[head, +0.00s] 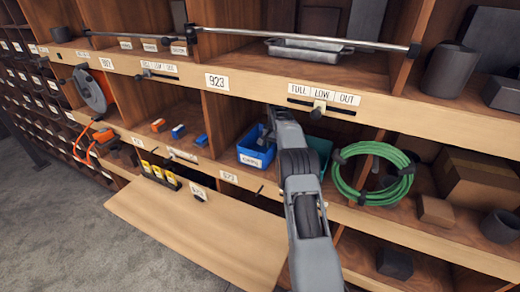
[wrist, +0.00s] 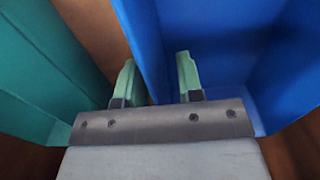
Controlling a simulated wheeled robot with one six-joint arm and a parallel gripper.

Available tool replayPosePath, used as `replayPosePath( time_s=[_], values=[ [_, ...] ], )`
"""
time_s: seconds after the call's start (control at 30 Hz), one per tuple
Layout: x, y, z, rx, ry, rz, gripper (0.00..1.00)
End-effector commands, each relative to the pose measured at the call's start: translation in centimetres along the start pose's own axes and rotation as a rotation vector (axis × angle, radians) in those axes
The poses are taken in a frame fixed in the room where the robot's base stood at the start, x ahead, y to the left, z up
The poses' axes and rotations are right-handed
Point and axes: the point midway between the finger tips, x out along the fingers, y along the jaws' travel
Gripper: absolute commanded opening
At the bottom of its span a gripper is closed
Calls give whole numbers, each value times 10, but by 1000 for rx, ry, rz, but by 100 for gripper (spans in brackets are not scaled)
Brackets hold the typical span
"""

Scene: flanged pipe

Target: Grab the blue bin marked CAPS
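The blue bin (head: 262,146) sits in a middle-row cubby, with a white label on its front that is too small to read for certain. My gripper (head: 268,128) reaches into that cubby at the bin's right side, and my arm hides part of it. In the wrist view, my gripper's two green fingers (wrist: 157,82) are spread apart, one on either side of a wall of the blue bin (wrist: 215,45). The left finger is outside the wall and the right one inside. I see no firm grip on the wall.
A teal bin (head: 323,146) stands close on the right; it also shows in the wrist view (wrist: 45,75). A green cable coil (head: 372,172) hangs farther right. Small blue and orange pieces lie in the cubby to the left. A wooden flap (head: 190,225) juts out below.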

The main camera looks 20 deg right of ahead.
Motion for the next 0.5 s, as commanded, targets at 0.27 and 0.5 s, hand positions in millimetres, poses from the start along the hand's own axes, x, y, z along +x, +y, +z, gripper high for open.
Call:
replayPosePath(
  time_s=[0.27,0.5],
  values=[
    [0,0,0,0,0,0,21],
    [0,0,0,-1,0,0,0]
  ],
)
